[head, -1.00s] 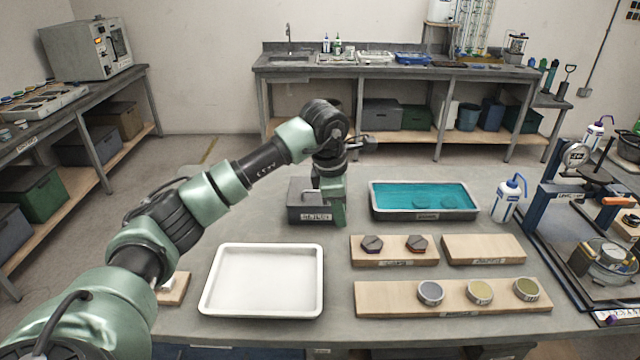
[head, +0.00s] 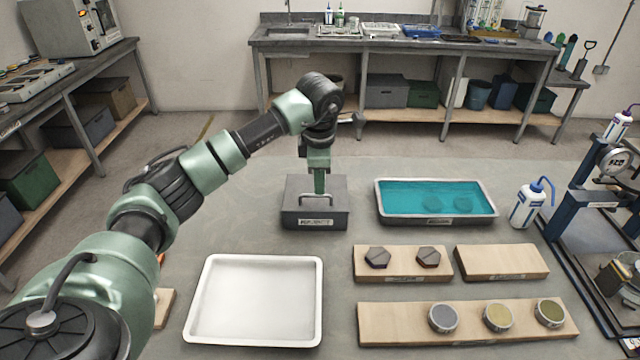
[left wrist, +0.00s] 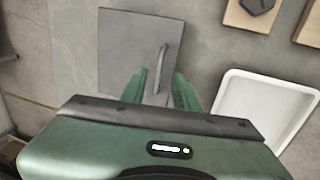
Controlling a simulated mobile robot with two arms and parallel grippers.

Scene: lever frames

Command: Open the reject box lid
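The reject box (head: 315,218) is a dark grey box with a label on its front, standing at the back of the table. Its lid lies flat and closed. The left wrist view shows the grey lid (left wrist: 122,50) from above, with a bar handle (left wrist: 162,60) on it. My left gripper (head: 319,190) points down over the lid. In the left wrist view its two green fingers (left wrist: 160,80) are apart, with the near end of the handle showing between them. I cannot tell whether they touch the lid or handle. My right gripper is not in view.
A white tray (head: 202,300) lies in front of the box. A teal-filled tray (head: 436,217) and a wash bottle (head: 528,204) stand to its right. Wooden boards (head: 378,323) with discs lie front right. Table left of the box is clear.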

